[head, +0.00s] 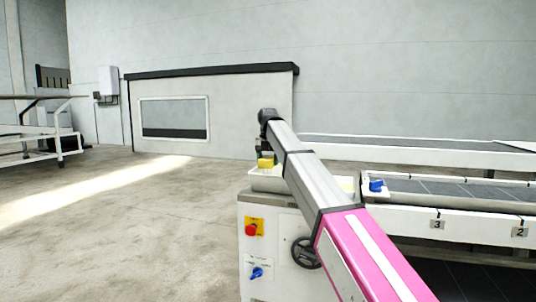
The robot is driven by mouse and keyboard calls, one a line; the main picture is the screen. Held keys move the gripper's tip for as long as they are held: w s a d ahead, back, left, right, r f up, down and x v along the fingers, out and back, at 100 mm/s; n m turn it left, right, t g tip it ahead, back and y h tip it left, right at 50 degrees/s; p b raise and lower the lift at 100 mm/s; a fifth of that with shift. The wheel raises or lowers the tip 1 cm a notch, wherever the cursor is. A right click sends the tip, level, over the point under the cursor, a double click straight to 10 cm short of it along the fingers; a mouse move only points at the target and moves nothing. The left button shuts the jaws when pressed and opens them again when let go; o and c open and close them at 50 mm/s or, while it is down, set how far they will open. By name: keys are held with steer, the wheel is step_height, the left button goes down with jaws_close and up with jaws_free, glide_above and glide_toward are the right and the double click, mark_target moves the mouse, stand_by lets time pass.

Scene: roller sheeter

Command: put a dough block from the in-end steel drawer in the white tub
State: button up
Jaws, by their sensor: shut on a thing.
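My arm reaches out from the lower right, and my gripper (265,154) points down at its far end. It is shut on a yellow dough block (266,164). The block is just above or within a white tub (262,182) on top of the machine's near end; I cannot tell whether it touches the tub. My arm hides part of the tub's right side. A pale yellow patch (347,184) shows just right of my arm, and I cannot tell what it is. I cannot make out the steel drawer.
The white machine cabinet (255,212) carries a red knob (251,230), a blue switch (257,273) and a black handwheel (304,253). A blue item (376,185) lies by the conveyor (450,192) at right. Open floor (120,235) spreads left. A white-framed table (40,140) stands far left.

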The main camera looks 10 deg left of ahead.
steer(key=shift+f, duration=2.9)
steer(key=o, duration=1.2)
steer(key=shift+c, duration=0.2)
step_height(320, 180, up, 10)
steer(key=shift+f, duration=0.1)
steer(key=shift+r, duration=0.55)
